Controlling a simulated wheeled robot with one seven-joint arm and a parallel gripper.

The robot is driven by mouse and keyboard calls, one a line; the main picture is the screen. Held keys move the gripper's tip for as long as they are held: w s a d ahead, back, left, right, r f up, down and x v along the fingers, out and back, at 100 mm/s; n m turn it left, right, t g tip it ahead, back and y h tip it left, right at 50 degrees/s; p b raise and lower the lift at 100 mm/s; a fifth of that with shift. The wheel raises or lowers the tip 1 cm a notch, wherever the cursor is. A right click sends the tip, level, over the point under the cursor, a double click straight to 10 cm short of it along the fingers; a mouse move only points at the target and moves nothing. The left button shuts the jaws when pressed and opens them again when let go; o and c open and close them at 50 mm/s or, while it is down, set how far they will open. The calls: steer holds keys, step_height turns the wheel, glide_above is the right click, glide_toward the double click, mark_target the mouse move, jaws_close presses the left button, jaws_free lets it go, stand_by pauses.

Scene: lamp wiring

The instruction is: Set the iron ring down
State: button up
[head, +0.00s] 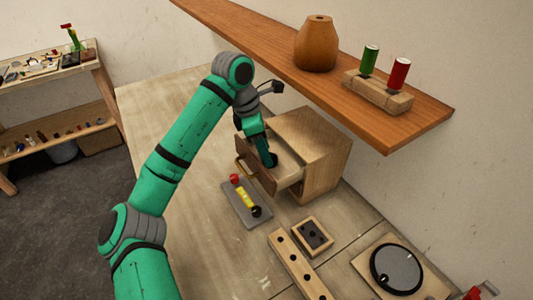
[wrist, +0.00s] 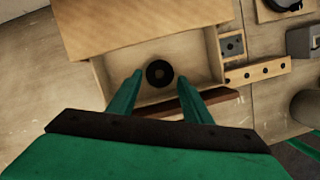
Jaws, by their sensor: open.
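The iron ring (wrist: 150,79) is a small dark disc with a hole in its middle. In the wrist view it lies flat on the pale floor of the open drawer (wrist: 205,60). My gripper (wrist: 160,78) is open, with one green finger on each side of the ring; I cannot tell whether either touches it. In the head view my gripper (head: 268,160) reaches down into the drawer (head: 256,176) of the wooden box (head: 325,150). The ring is not clearly visible in that view.
A grey tray (head: 238,212) with a yellow part lies in front of the drawer. A wooden strip with holes (head: 297,262), a small block (head: 314,236) and a round dial board (head: 398,268) lie to the right. A shelf (head: 420,112) overhangs the box. The table's left is clear.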

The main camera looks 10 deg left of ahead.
steer(key=v, duration=1)
steer(key=shift+r, duration=0.2)
